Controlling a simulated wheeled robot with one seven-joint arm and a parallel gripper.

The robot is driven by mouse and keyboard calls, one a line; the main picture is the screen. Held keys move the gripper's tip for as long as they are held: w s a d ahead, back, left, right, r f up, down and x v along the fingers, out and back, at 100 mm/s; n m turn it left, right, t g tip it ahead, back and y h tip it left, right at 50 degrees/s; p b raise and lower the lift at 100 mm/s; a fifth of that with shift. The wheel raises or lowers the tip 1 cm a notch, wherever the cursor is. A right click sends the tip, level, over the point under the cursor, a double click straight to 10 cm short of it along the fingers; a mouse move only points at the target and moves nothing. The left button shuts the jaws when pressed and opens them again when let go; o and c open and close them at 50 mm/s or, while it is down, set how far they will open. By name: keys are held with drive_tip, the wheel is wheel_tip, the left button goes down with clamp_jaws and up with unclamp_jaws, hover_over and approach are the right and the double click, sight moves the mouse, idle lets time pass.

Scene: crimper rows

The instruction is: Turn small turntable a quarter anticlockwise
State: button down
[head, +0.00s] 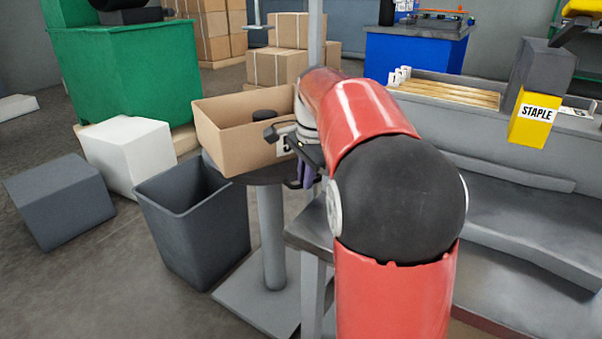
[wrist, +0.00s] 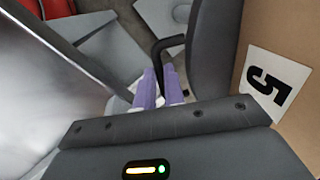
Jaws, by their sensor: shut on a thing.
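The small turntable (head: 262,179) is a dark round top on a grey post, seen in the head view behind my arm. A black bent handle (wrist: 170,43) sticks out from the turntable's edge (wrist: 208,50) in the wrist view. An open cardboard box (head: 232,150) stands on the turntable. Its side with a "5" label shows close at the right of the wrist view (wrist: 282,82). My gripper (wrist: 158,82), with purple fingers, is shut on the handle beside the turntable's rim. In the head view my gripper (head: 305,173) is partly hidden by my red arm.
A dark round object (head: 264,114) shows inside the box. A grey bin (head: 198,225) stands close at the turntable's left, with white (head: 130,153) and grey (head: 60,202) blocks beyond. A metal bench (head: 310,240) is close on the right. A yellow STAPLE box (head: 534,118) is farther right.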

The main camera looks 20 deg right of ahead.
sight(319, 177)
drive_tip(key=d, duration=0.1)
drive_tip(key=d+n+p, duration=0.1)
drive_tip(key=d+p, duration=0.1)
drive_tip(key=shift+w+d+r+n, duration=0.2)
drive_tip(key=shift+w+d+n, duration=0.1)
drive_tip(key=shift+w+n, duration=0.1)
drive_tip(key=shift+d+f, duration=0.15)
drive_tip(key=shift+d, duration=0.1)
drive_tip(key=c, duration=1.5)
unclamp_jaws()
drive_tip(key=shift+f, duration=0.1)
